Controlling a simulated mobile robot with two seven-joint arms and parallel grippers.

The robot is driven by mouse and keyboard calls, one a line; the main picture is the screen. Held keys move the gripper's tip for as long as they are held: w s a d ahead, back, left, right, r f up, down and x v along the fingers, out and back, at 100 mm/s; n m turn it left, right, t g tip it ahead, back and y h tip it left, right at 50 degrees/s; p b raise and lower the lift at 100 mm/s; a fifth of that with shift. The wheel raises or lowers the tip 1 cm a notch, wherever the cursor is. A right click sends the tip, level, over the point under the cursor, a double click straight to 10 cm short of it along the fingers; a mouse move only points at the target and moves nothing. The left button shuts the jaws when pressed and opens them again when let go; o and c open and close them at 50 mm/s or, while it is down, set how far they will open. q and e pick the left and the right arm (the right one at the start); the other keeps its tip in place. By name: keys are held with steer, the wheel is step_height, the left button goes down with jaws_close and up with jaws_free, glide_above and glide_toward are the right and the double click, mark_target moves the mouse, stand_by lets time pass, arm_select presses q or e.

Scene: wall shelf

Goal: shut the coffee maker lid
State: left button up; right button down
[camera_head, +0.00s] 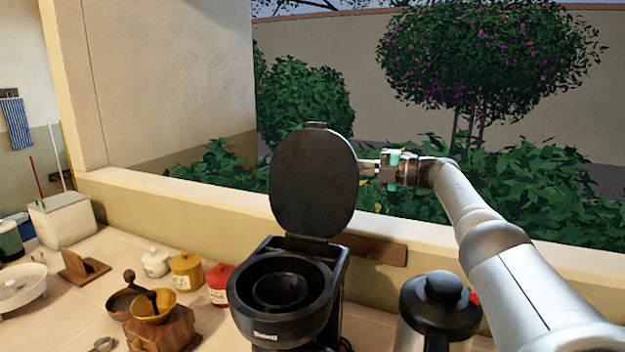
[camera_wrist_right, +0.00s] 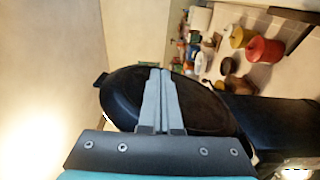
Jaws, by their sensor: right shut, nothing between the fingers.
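The black coffee maker (camera_head: 285,325) stands on the counter in the head view, its round top opening uncovered. Its oval black lid (camera_head: 312,185) stands raised, nearly upright, on the hinge at the back. My right gripper (camera_head: 366,167) is at the right edge of the lid, its fingertips partly hidden behind that edge. In the right wrist view the shut fingers (camera_wrist_right: 158,100) lie in front of the dark lid (camera_wrist_right: 115,105); I cannot tell whether they touch it. My left gripper is not in view.
A steel and black pot (camera_head: 440,310) stands right of the coffee maker, below my right arm. A wooden coffee grinder (camera_head: 165,330) and red (camera_head: 218,285), yellow (camera_head: 186,270) and white (camera_head: 155,262) jars stand to the left. A window ledge (camera_head: 400,232) runs behind.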

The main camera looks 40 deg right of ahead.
mark_target(350, 172)
stand_by(0.4)
steer(key=shift+s+a+p, duration=0.35)
steer(key=shift+p, duration=0.1)
steer(key=shift+s+a+p, duration=0.4)
steer(key=shift+a, duration=0.4)
steer(key=shift+s+a+f, duration=0.1)
steer(key=shift+s+a, duration=0.15)
steer(key=shift+a, duration=0.05)
steer(key=shift+s+a+b, duration=0.45)
steer(key=shift+a+b, duration=0.05)
steer(key=shift+a, duration=0.3)
steer(key=shift+s+a+b, duration=0.3)
steer(key=shift+b, duration=0.1)
steer(key=shift+s+a+b, duration=0.4)
steer(key=shift+a+b, duration=0.2)
steer(key=shift+a, duration=0.2)
